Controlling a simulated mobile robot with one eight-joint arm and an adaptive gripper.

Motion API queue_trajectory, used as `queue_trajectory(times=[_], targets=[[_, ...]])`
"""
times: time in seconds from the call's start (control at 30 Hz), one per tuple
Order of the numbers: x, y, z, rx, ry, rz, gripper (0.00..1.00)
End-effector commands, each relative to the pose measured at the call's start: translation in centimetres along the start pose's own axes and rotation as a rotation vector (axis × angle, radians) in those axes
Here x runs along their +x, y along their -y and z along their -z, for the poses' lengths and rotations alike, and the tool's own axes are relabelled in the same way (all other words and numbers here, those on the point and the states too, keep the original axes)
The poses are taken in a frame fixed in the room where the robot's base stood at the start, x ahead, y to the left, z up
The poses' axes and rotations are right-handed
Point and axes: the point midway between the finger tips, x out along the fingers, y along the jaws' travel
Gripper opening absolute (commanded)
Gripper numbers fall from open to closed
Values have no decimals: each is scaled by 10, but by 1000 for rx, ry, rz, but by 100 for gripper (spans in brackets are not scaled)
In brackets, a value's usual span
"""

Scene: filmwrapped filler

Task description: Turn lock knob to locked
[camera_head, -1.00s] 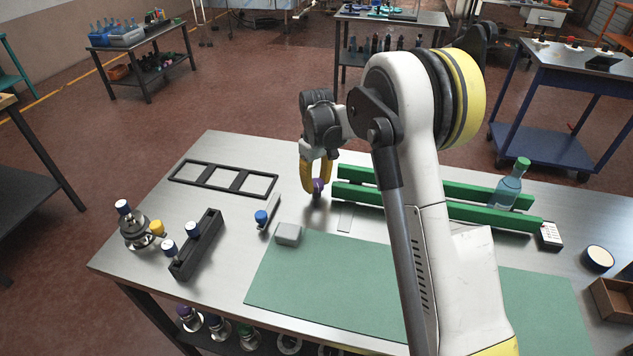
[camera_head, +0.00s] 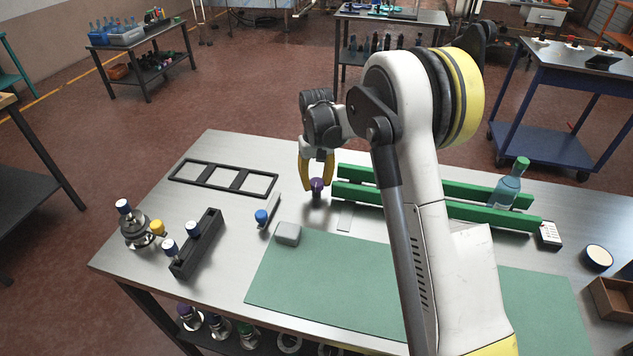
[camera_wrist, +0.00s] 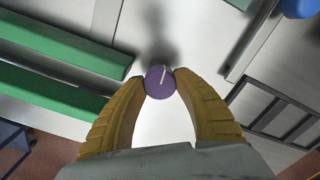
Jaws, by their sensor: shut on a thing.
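The lock knob (camera_head: 317,185) is purple and round and sits on top of a short post on the metal table. In the wrist view the knob (camera_wrist: 160,82) shows a white line on its face, slanting up and slightly right. My gripper (camera_head: 317,184) has yellow fingers and points down at the knob. In the wrist view the fingertips of my gripper (camera_wrist: 160,80) press on the knob from both sides. The post under the knob is mostly hidden in the wrist view.
Green rails (camera_head: 436,208) lie close to the right of the knob. A blue-knobbed piece (camera_head: 261,216), a grey block (camera_head: 288,233) and a black frame (camera_head: 222,179) are to the left. A bottle (camera_head: 507,186) stands by the rails. The green mat (camera_head: 330,280) is clear.

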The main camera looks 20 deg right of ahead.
Motion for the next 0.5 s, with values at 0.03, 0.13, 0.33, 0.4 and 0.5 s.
queue_trajectory(times=[0.03,0.13,0.33,0.4,0.5], targets=[[0,0,0,0,0,0,6],[0,0,0,-1,0,0,6],[0,0,0,-1,0,0,61],[0,0,0,-1,0,0,61],[0,0,0,-1,0,0,61]])
